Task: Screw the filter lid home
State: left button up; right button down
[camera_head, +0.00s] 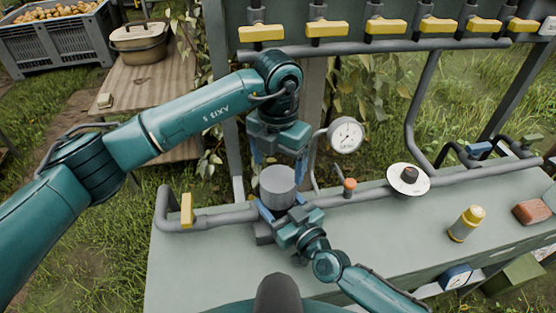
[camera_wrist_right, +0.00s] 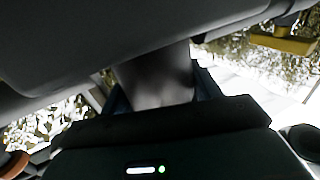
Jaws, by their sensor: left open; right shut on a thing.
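A grey cylinder (camera_head: 278,187), which looks like the filter with its lid, stands upright in the pipe run on the bench. I cannot make out a seam between lid and body. My left gripper (camera_head: 278,168) points down above it, open, with its blue fingers spread to either side of the top. My right gripper (camera_head: 282,212) is low at the cylinder's front, shut on its lower part. In the right wrist view, the grey cylinder (camera_wrist_right: 158,80) shows between the dark fingers; its top is hidden there.
A pressure gauge (camera_head: 345,134) and an orange-capped fitting (camera_head: 349,187) stand close right of the cylinder. A white disc with a dark knob (camera_head: 408,180) and a yellow-capped bottle (camera_head: 467,223) are further right. A yellow-handled valve (camera_head: 187,210) is left. Bench front-left is clear.

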aim_at(279, 179)
jog(key=shift+w+d, duration=0.1)
jog(key=shift+d, duration=0.05)
pick_arm(q)
jog(key=shift+f, duration=4)
jog(key=c, duration=0.7)
jog(key=shift+m, duration=0.9)
jog(key=shift+c, duration=0.3)
jog(key=o, duration=0.9)
jog(key=shift+o, duration=0.8)
jog(key=shift+d, duration=0.1)
jog(key=shift+s, duration=0.1)
jog(key=shift+r, duration=0.15)
